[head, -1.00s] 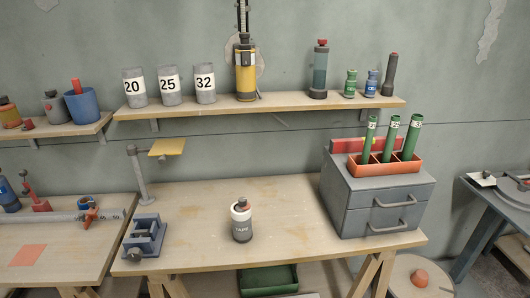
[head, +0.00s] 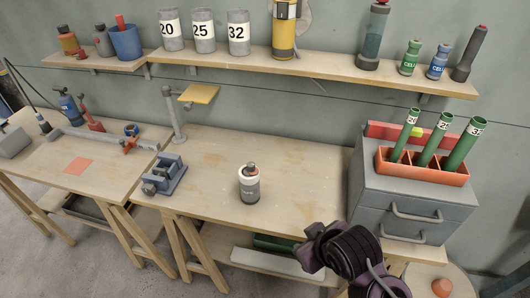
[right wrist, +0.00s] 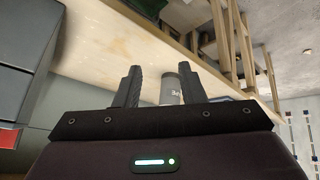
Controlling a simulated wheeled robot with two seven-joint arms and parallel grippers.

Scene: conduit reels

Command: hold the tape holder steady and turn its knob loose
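The tape holder (head: 249,189) is a short upright grey cylinder with a white upper band and a dark knob with a reddish part (head: 251,168) on top. It stands on the middle of the wooden workbench. In the right wrist view the holder's grey labelled body (right wrist: 171,90) shows beyond and between the fingers, apart from them; its knob cannot be made out there. My right gripper (right wrist: 159,70) is open and empty. In the head view my dark right arm is over the bench's front edge, right of the holder. My left gripper is in neither current view.
A blue-grey vise (head: 165,175) and a post with a yellow plate (head: 199,94) stand left of the holder. A grey drawer cabinet (head: 405,203) with an orange tray of green tubes stands right. A shelf (head: 320,70) runs above. Bench around the holder is clear.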

